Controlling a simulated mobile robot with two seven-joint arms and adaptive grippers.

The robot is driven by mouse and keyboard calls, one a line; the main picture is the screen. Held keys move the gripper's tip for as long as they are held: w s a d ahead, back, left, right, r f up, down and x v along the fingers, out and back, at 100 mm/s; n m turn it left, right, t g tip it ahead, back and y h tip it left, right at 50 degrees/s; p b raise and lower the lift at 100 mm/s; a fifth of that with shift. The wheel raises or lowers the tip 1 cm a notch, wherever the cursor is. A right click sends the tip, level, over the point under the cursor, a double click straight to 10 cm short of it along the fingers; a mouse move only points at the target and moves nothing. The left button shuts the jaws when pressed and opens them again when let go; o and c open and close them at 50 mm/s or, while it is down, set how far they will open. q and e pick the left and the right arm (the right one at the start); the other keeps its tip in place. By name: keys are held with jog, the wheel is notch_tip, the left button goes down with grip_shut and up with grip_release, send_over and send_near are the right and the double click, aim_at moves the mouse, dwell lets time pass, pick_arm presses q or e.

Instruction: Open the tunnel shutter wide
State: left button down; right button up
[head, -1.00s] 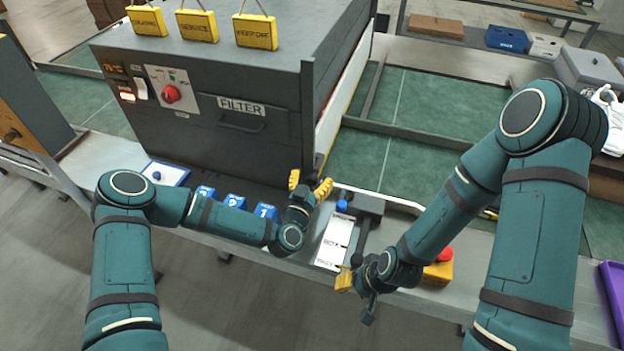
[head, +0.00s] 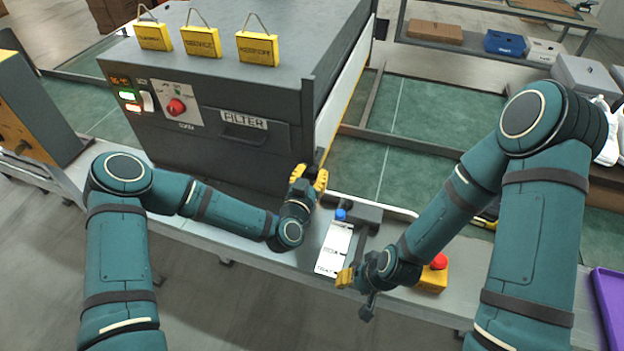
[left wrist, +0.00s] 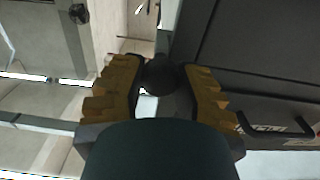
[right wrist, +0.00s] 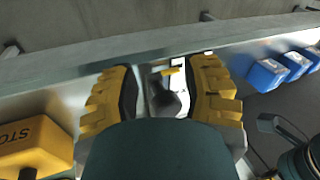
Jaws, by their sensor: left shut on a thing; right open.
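The tunnel (head: 235,95) is a dark grey box with a FILTER drawer (head: 243,122) in front. A pale panel with a yellow edge (head: 345,90), apparently the shutter, runs along its right end. My left gripper (head: 310,178) is at the tunnel's lower front right corner. In the left wrist view its fingers are shut on a dark round knob (left wrist: 158,76), with the tunnel's dark side close by. What the knob joins is mostly hidden. My right gripper (head: 357,281) is open and empty near the bench's front edge, also seen in the right wrist view (right wrist: 163,90).
A white card (head: 334,248) and a blue knob (head: 340,215) lie between the grippers. A yellow stop box with a red button (head: 437,262) is beside my right arm. Several blue blocks (right wrist: 268,75) show in the right wrist view. Yellow tags (head: 257,48) stand on the tunnel.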

pick_arm(q)
notch_tip(320, 180, up, 12)
jog(key=p, duration=0.4)
jog(key=shift+r+p, duration=0.25)
jog(key=shift+p, duration=0.1)
pick_arm(e)
notch_tip(320, 180, up, 6)
jog(key=shift+d+r, duration=0.15)
jog(key=shift+r, duration=0.05)
jog(key=shift+w, duration=0.1)
pick_arm(q)
jog(key=c, duration=0.6)
grip_release()
jog(key=shift+w+f, duration=0.1)
jog(key=v, duration=1.2)
